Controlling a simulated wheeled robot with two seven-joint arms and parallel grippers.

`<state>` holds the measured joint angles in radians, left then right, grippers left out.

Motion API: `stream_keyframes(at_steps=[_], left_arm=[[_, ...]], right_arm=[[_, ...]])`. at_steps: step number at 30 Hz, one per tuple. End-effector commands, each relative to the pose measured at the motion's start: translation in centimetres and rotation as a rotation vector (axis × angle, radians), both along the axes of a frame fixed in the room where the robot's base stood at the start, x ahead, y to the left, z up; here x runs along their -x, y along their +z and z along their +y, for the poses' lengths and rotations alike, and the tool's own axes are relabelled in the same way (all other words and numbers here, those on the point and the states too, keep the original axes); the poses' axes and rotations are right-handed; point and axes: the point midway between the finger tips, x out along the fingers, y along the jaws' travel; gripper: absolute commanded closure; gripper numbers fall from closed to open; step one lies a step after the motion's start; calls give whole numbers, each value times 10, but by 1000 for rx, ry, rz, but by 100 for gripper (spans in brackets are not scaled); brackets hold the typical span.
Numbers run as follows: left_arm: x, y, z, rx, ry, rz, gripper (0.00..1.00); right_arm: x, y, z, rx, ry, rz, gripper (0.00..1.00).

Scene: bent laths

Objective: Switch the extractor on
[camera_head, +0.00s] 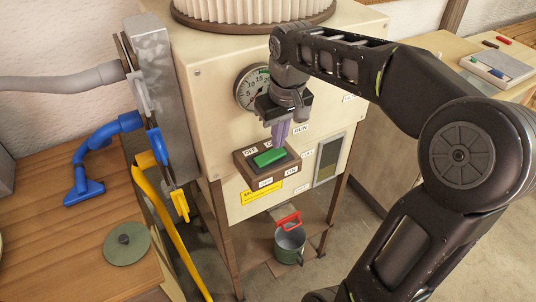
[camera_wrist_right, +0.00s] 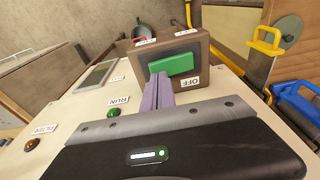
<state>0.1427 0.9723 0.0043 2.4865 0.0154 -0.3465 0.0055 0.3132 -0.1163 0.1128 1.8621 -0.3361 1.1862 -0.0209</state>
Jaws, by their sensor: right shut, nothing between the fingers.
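The extractor (camera_head: 205,90) is a cream cabinet with a brown switch box (camera_head: 245,172) on its front. A green rocker (camera_head: 270,157) sits on the box, with OFF and ON labels around it; which way it is tilted I cannot tell. The rocker (camera_wrist_right: 172,64) also shows in the right wrist view, with an OFF label on the near side. My right gripper (camera_head: 279,138) is shut and empty, its purple fingers just above the rocker. In the wrist view the fingertips (camera_wrist_right: 160,78) are at the rocker's edge; whether they touch is unclear. My left gripper is out of view.
A round gauge (camera_head: 250,90) is on the panel beside my wrist. A green RUN lamp (camera_wrist_right: 113,112) and an amber lamp (camera_wrist_right: 31,143) are near my gripper. Blue and yellow handles stand left of the cabinet. A bucket (camera_head: 289,246) with a red handle is below.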

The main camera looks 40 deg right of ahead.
Motion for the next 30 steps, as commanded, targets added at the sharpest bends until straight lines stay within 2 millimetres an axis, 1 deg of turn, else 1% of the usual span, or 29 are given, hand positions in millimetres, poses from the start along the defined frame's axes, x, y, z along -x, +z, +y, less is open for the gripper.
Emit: stream_keyframes(at_steps=[17, 30], left_arm=[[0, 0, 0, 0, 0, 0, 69], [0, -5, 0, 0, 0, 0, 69]], right_arm=[[0, 0, 0, 0, 0, 0, 100], [0, -7, 0, 0, 0, 0, 100]])
